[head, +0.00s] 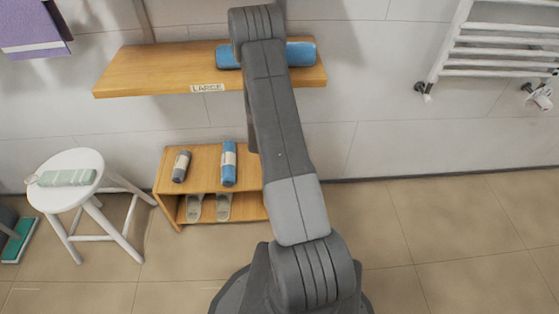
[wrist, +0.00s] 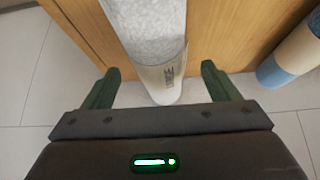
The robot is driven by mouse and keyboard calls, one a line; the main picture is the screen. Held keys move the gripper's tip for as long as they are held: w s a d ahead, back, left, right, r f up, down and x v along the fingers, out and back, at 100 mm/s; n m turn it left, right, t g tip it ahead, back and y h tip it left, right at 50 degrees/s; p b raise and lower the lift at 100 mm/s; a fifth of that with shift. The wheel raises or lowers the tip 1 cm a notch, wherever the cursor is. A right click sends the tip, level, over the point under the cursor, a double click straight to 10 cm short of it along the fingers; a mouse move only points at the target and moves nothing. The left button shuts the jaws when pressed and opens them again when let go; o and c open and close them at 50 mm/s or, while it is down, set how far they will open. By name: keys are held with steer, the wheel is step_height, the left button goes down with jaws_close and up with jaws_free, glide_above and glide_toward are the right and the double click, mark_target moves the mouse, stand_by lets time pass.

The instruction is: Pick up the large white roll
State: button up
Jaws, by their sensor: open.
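A large whitish-grey roll (wrist: 150,28) with a paler band (wrist: 160,80) that carries dark lettering shows in the wrist view. It lies against or on a wooden surface, and its near end is between my fingers. My gripper (wrist: 157,72) is open, one finger on each side of the roll, with visible gaps to it. The roll's far end is cut off by the top of the wrist view. In the head view I do not see the white roll, and my arm hides the gripper.
A wall shelf (head: 130,78) labelled LARGE holds a blue roll (head: 301,53), partly behind my arm. A low bench (head: 205,160) holds a grey roll (head: 181,166) and a blue roll (head: 229,163). A white stool (head: 68,165) stands left. The right floor is clear.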

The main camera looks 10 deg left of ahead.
steer(key=b+x, duration=0.1)
steer(key=x, duration=0.3)
steer(key=shift+d+f, duration=0.1)
steer(key=shift+f, duration=0.3)
steer(key=shift+c, duration=0.2)
steer(key=c, duration=1.1)
steer(key=shift+r, duration=0.1)
steer(key=shift+c, duration=0.5)
steer(key=shift+w, duration=0.1)
